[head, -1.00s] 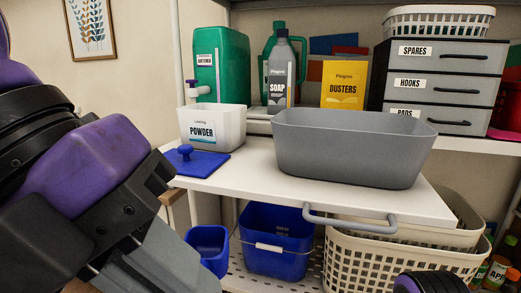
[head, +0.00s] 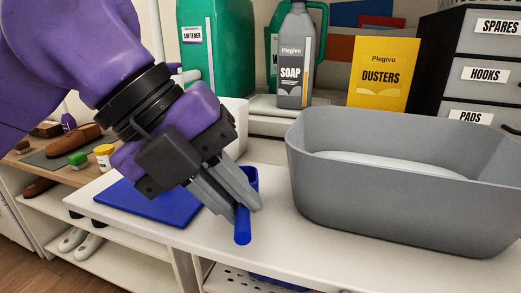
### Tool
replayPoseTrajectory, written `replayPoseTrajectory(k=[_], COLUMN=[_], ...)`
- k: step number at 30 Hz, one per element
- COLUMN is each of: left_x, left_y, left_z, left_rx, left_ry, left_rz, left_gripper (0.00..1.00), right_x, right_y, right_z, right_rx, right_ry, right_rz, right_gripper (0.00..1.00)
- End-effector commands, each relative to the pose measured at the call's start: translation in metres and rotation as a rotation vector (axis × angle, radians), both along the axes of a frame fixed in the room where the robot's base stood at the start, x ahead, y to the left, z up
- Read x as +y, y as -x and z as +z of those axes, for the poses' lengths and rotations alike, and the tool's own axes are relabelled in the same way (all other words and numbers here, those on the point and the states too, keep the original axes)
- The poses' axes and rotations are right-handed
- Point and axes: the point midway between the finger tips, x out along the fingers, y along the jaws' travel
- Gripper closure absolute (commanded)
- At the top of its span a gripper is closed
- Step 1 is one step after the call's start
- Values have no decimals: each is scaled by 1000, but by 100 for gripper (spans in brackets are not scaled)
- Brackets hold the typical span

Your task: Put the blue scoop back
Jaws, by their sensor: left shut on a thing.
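My left gripper (head: 245,209) is shut on the blue scoop (head: 243,228), over the front part of the white shelf board. The scoop's handle end points down toward me, and part of its cup shows behind the fingers. The white powder tub (head: 239,115) stands behind my left gripper, which hides most of it, including its label. A flat blue lid (head: 145,208) lies on the board to the left, partly under my gripper. My right gripper is not in view.
A large grey bin (head: 390,195) fills the right of the white board (head: 270,235). Behind stand a green softener jug (head: 218,50), a grey soap bottle (head: 291,60) and a yellow dusters box (head: 384,75). Labelled drawers (head: 485,75) are at right. A lower shelf is at left.

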Motion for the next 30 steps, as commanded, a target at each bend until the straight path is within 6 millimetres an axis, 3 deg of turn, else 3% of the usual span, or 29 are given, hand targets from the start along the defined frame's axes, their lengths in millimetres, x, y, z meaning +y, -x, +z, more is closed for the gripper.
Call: replayPoseTrajectory(k=[3,11,15,18,27,28,30], left_x=[-10,-19,-28,-27,-27,-26,-27], left_y=[-31,-61,-88,-87,-86,-86,-86], left_z=[5,3,4,-15,-19,-19,-18], left_rx=[3,0,2,1,-1,-1,-1], left_ry=[0,1,-1,0,1,1,1], left_rz=[1,4,5,3,4,4,4], left_gripper=[100,100,100,100,100,83,61], right_x=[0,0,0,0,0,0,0], right_y=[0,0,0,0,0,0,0], right_z=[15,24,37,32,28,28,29], right_rx=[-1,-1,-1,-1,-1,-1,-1], right_ry=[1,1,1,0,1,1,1], right_rz=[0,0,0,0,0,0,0], right_gripper=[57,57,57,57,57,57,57])
